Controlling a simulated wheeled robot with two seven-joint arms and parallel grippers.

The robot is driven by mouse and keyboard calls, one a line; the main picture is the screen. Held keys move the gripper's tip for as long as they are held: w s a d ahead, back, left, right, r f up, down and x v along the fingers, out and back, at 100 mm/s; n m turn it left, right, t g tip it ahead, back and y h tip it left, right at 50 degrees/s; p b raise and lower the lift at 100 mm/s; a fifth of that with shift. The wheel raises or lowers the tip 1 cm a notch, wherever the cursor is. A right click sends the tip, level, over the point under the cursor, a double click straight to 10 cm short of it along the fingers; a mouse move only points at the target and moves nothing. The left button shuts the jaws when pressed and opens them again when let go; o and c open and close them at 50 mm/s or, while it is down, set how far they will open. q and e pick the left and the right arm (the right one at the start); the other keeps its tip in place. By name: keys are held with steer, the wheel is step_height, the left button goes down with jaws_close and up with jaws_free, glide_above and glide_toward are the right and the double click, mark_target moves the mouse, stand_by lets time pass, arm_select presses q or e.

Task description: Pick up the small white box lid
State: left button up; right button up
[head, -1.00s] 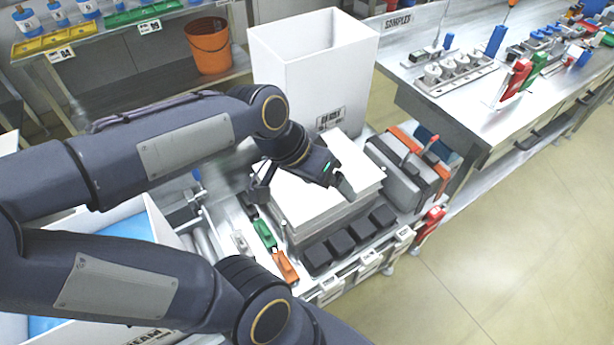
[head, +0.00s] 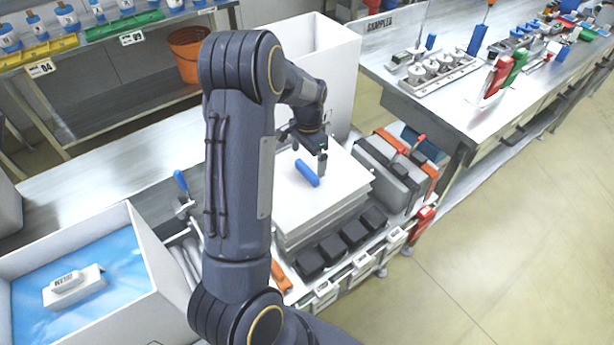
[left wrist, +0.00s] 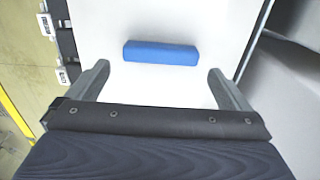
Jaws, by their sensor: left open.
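A flat white top (head: 335,190) lies on a layered white stack on the bench, and it fills much of the left wrist view (left wrist: 165,25). A blue bar (head: 307,172) sits on it, and it also shows in the left wrist view (left wrist: 161,53). I cannot tell whether this white top is the lid or whether the bar is fixed to it. My left gripper (head: 304,151) is open above the white top. In the left wrist view its fingers (left wrist: 157,78) are apart, short of the bar, with nothing between them. My right gripper is out of view.
A white box (head: 172,290) with a blue liner (head: 120,258) stands at lower left, with small white pieces (head: 73,287) inside. A tall white bin (head: 335,60) stands behind the stack. Black blocks (head: 340,247) and grey cases (head: 385,172) border it.

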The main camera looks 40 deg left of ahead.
mark_target(307, 169)
arm_select(q)
step_height(307, 169, down, 5)
steer(key=shift+a+r+p, duration=0.1)
steer(key=shift+r+p, duration=0.1)
steer(key=shift+p, duration=0.4)
steer(key=shift+s, duration=0.1)
steer(key=c, duration=0.8)
steer(key=shift+r, duration=0.1)
